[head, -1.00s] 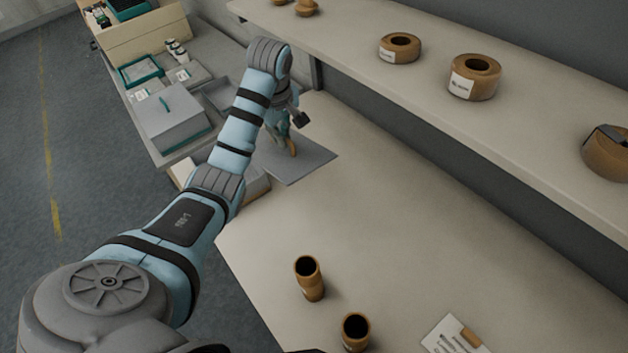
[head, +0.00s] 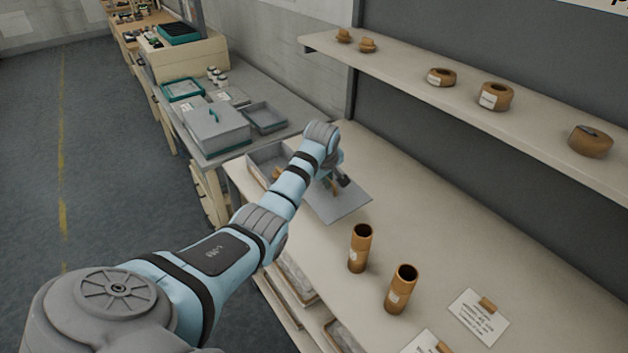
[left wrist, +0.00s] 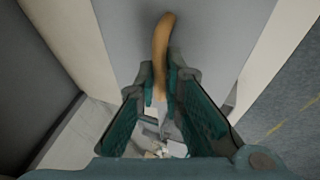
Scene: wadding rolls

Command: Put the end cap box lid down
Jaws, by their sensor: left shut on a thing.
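The end cap box lid (head: 346,207) is a flat grey plate with a brown handle, lying level at or just above the bench top. I cannot tell whether it touches the bench. My left gripper (head: 331,182) is over the lid, partly hidden by my own arm. In the left wrist view its green jaws (left wrist: 159,78) are shut on the brown handle (left wrist: 162,42), with the grey lid (left wrist: 215,35) behind it. The open grey box (head: 262,152) stands just left of the lid, with something brown inside, partly hidden by my arm. My right gripper is not in view.
Two brown tubes (head: 360,248) (head: 401,289) stand upright nearer on the bench, beside label cards (head: 478,317). A shelf (head: 540,130) with several brown rolls runs above the bench's back. A grey lidded box (head: 216,130) sits on the further table. The bench right of the lid is clear.

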